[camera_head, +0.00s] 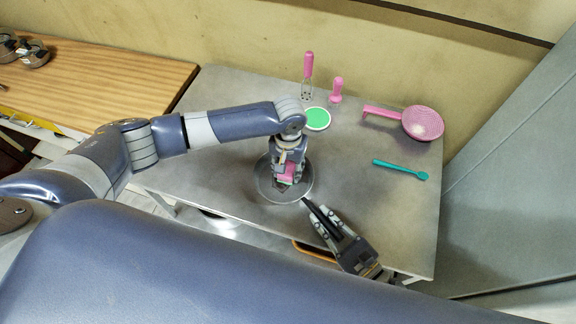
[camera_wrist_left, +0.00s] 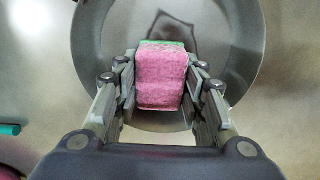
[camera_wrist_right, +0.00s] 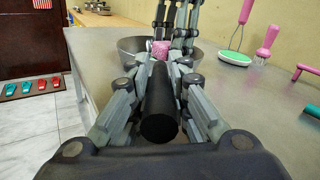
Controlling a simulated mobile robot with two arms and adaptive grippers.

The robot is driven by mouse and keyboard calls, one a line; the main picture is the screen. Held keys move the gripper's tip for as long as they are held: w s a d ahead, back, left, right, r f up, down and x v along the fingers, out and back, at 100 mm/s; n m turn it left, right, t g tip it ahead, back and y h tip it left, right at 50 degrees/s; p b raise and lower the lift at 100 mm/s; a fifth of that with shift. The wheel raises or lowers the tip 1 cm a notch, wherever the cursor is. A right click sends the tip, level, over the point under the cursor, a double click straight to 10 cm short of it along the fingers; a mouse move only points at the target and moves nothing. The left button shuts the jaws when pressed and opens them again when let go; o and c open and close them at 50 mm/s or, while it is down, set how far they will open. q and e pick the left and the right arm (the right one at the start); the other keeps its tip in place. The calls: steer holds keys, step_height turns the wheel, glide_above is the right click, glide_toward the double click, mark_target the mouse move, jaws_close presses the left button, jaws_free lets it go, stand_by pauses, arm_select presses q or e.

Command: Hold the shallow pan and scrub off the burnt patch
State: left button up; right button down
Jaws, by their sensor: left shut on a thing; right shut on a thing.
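The shallow grey pan (camera_head: 265,188) lies on the metal table, and its round floor fills much of the left wrist view (camera_wrist_left: 110,40). A dark burnt patch (camera_wrist_left: 172,28) shows on its floor, partly hidden by the sponge. My left gripper (camera_head: 287,172) is shut on a pink sponge (camera_wrist_left: 161,78) with a green face, held over or against the pan floor; I cannot tell if it touches. My right gripper (camera_head: 318,212) is shut on the pan's black handle (camera_wrist_right: 160,105) at the pan's lower right.
The table's left part (camera_head: 215,110) is clear.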

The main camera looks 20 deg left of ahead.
mark_target(278, 175)
arm_select(q)
steer(key=shift+s+a, duration=0.55)
steer(key=shift+s, duration=0.2)
steer(key=shift+s+a, duration=0.5)
steer(key=shift+s, duration=0.2)
steer(key=shift+f, duration=0.2)
steer(key=shift+w+d+r, duration=0.1)
steer(key=shift+w+d, duration=1)
steer(key=shift+w, duration=0.25)
steer(key=shift+s+d, duration=0.15)
steer(key=shift+d, duration=0.1)
steer(key=shift+s+d, duration=0.1)
steer(key=shift+s+a, duration=0.55)
steer(key=shift+s, duration=0.2)
steer(key=shift+s+a, duration=0.55)
steer(key=shift+s, duration=0.2)
steer(key=shift+w+d, duration=0.6)
steer(key=shift+w, duration=0.2)
steer(key=shift+w+d, duration=0.55)
steer(key=shift+w, duration=0.2)
